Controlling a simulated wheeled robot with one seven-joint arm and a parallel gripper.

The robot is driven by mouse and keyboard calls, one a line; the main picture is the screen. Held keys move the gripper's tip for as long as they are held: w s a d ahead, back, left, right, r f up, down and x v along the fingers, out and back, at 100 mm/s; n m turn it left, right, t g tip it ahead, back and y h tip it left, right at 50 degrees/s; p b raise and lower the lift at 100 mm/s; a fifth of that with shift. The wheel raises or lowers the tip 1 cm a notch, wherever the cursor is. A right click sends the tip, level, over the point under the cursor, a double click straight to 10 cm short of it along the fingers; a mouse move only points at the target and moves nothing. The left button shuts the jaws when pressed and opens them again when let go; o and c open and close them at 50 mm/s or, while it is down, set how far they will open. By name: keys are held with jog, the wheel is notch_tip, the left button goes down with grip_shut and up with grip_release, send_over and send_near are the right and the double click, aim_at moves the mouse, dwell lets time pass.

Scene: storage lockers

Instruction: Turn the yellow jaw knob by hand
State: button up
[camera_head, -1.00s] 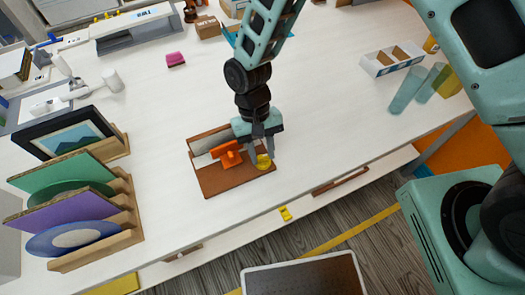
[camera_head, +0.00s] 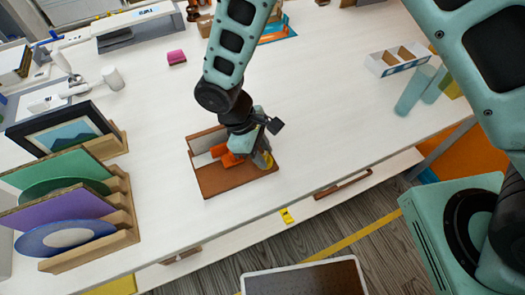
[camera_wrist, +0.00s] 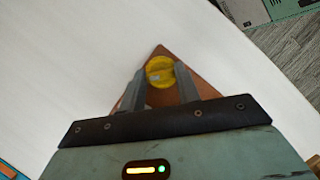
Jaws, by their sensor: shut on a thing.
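The yellow jaw knob (camera_wrist: 160,71) sits at the right end of a small fixture on a brown wooden board (camera_head: 212,186). In the head view the knob (camera_head: 268,161) is partly covered by my gripper. The fixture has an orange block (camera_head: 228,157) and a grey part beside it. My gripper (camera_wrist: 160,80) points down at the knob, with one finger on each side of it. In the wrist view the fingers are shut on the knob. The fixture's orange part is hidden behind my gripper in the wrist view.
A wooden rack (camera_head: 122,207) with plates and boards stands at the left, with a framed picture (camera_head: 65,135) behind it. A white divided box (camera_head: 397,60) and tumblers (camera_head: 415,90) stand at the right. The table's front edge is close; the table around the board is clear.

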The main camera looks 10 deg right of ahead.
jog(key=n+t, duration=0.1)
jog(key=n, duration=0.2)
jog(key=n+t+b, duration=0.1)
jog(key=n, duration=0.1)
jog(key=shift+s+f+n+h, duration=0.2)
jog(key=shift+n+h, duration=0.1)
jog(key=shift+n, duration=0.1)
dwell(0.4)
jog(key=o, duration=1)
jog(key=shift+r, duration=0.15)
jog(key=shift+a+r, duration=0.2)
jog(key=shift+r, duration=0.2)
jog(key=b+v, duration=0.2)
jog(key=v, duration=1.4)
jog(key=shift+s+r, duration=0.15)
jog(key=shift+r, duration=0.15)
jog(key=shift+d, duration=0.15)
